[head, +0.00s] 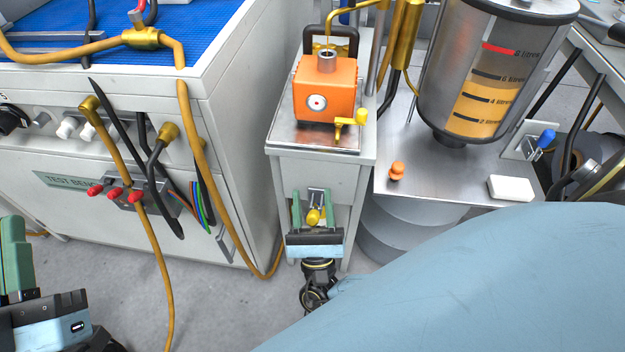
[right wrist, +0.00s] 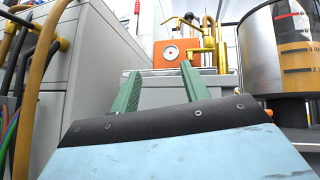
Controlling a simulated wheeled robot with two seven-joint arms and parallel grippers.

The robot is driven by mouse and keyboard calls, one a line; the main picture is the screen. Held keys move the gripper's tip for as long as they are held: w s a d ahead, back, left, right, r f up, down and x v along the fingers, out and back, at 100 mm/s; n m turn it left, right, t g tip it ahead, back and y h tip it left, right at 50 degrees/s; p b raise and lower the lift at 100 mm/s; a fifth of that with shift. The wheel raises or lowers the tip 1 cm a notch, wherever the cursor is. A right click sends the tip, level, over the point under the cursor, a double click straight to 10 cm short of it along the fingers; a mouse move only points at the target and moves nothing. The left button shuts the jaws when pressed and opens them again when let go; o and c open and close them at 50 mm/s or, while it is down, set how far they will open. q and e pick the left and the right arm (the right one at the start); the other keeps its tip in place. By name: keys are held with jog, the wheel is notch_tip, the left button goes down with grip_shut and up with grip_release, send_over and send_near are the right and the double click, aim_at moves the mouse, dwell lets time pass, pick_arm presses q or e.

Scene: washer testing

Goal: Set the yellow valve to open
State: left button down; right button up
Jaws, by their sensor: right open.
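The yellow valve (head: 314,216) has a rounded yellow handle on a small metal mount, at the front of the narrow grey stand (head: 318,173). My right gripper (head: 312,196) is open, its two green fingers on either side of the valve in the head view. Contact between fingers and handle cannot be made out. In the right wrist view the fingers (right wrist: 160,78) are apart in front of the stand, and the valve does not show. My left gripper (head: 16,255) is partly in view at the lower left edge, away from the valve.
An orange pump box (head: 322,92) with a gauge and a yellow lever (head: 352,122) stands on top. A test bench (head: 120,200) with hoses is at left. At right are a tank (head: 482,75), an orange knob (head: 397,170) and a blue-handled valve (head: 546,138).

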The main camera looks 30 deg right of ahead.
pick_arm(q)
jog(key=shift+w+f+g, duration=0.3)
jog(key=shift+f+g, duration=0.2)
jog(key=shift+f, duration=0.05)
pick_arm(e)
jog(key=shift+r, duration=0.5)
pick_arm(q)
jog(key=shift+f+b, duration=2)
jog(key=shift+f, duration=0.1)
pick_arm(e)
jog(key=s+a+f, duration=0.3)
jog(key=s, duration=0.3)
jog(key=s+a+f, duration=0.3)
jog(key=s+a, duration=0.1)
jog(key=s, duration=0.2)
jog(key=shift+f, duration=0.35)
